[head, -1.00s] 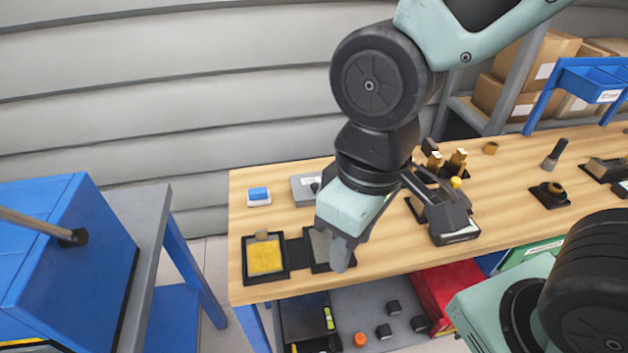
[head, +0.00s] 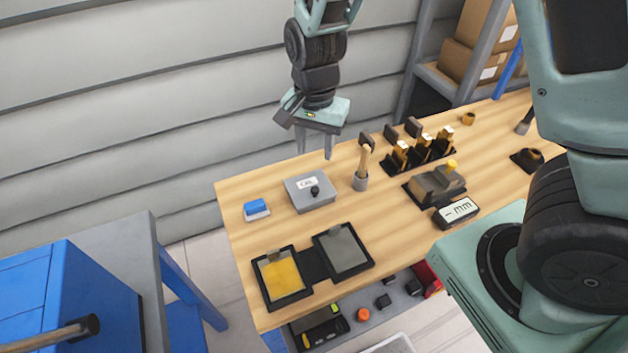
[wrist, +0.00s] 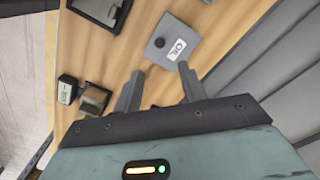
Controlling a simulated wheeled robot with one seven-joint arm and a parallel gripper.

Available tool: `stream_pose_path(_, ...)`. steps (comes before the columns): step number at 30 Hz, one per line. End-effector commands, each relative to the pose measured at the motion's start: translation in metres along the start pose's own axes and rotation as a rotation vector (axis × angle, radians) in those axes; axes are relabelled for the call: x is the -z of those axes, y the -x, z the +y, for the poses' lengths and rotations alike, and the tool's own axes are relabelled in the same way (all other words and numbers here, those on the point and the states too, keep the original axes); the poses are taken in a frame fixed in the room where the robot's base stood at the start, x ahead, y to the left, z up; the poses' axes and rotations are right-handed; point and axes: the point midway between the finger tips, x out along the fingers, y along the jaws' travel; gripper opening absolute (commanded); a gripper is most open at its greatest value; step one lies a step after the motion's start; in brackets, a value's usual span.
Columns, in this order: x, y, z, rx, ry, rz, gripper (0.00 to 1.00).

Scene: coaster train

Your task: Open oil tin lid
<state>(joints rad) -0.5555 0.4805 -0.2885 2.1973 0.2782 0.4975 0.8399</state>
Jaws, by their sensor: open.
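The oil tin (head: 305,198) is a low grey box on the wooden bench, with a white "OIL" label on top. Its lid (head: 316,184) looks closed and has a small round black knob (head: 315,191). The tin also shows in the wrist view (wrist: 173,42), just beyond the fingertips, with the knob (wrist: 159,42) beside the label. My gripper (head: 315,155) is open and empty, pointing down above and behind the tin in the head view. Its two fingers also show in the wrist view (wrist: 160,72), apart from the tin.
A blue-topped block (head: 256,209) lies left of the tin. A cup with a wooden-handled tool (head: 362,172) stands close on its right. In front are a yellow tray (head: 283,276) and a grey tray (head: 343,251). A gauge (head: 456,212) sits further right.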

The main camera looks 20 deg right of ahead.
Motion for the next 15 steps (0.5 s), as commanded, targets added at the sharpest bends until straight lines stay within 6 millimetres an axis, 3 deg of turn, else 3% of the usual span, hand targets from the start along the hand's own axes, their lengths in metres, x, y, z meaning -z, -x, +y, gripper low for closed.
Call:
stream_pose_path(9, 0.0, -0.068, 0.002, -0.005, -0.001, -0.003, 0.41)
stream_pose_path(15, -0.001, -0.1, 0.001, -0.003, 0.002, -0.003, 0.41)
